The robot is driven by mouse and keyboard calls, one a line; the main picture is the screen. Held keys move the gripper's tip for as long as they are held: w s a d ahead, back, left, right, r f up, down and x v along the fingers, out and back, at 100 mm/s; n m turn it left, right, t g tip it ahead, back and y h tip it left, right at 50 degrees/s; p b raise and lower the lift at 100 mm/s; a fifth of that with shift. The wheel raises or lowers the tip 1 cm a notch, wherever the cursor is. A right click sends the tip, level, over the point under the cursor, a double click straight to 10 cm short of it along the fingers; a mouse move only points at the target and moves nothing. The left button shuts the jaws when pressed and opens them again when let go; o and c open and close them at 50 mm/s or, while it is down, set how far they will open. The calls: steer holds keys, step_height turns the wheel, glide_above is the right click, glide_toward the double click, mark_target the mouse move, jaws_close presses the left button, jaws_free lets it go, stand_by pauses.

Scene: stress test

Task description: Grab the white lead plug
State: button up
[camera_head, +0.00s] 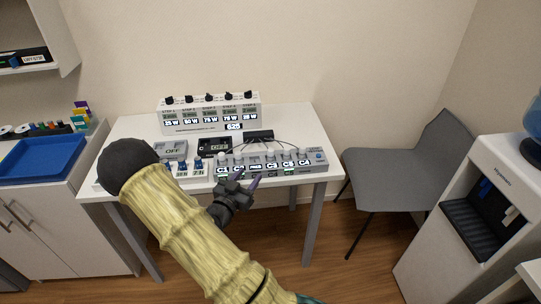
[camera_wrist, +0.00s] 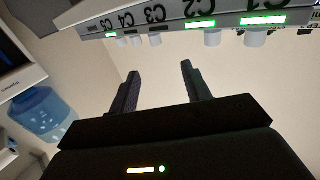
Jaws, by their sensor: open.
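A long grey panel box (camera_head: 318,157) lies along the table's front edge, with labels such as C1 and C4 and a row of white plugs (camera_head: 285,154) on top. Thin dark leads run from them to a black block behind. My gripper (camera_head: 248,178) is in front of the box near its middle and hides part of its face. In the wrist view the box (camera_wrist: 172,24) appears upside down along the top, with several white plugs (camera_wrist: 211,40) on it. My gripper's fingers (camera_wrist: 158,80) are apart, with nothing between them. I cannot tell which plug is meant.
A white meter box (camera_head: 210,115) with watt labels stands at the back of the white table (camera_head: 128,128). A grey chair (camera_head: 405,165) and a water dispenser (camera_head: 470,190) stand right. A blue tray (camera_head: 40,158) is on the left cabinet.

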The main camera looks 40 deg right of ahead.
glide_toward(269, 153)
steer(key=x, duration=0.3)
steer(key=shift+w+p, duration=0.35)
steer(key=shift+p, duration=0.05)
steer(key=shift+w+d, duration=0.1)
steer(key=shift+d, duration=0.1)
steer(key=shift+w, duration=0.15)
steer(key=shift+r, duration=0.1)
steer(key=shift+d, duration=0.4)
steer(key=d, duration=0.1)
steer(key=d+p, duration=0.1)
steer(key=d, duration=0.1)
steer(key=shift+w+d, duration=0.25)
steer(key=shift+w, duration=0.05)
steer(key=shift+w+d, duration=0.25)
steer(key=shift+d, duration=0.1)
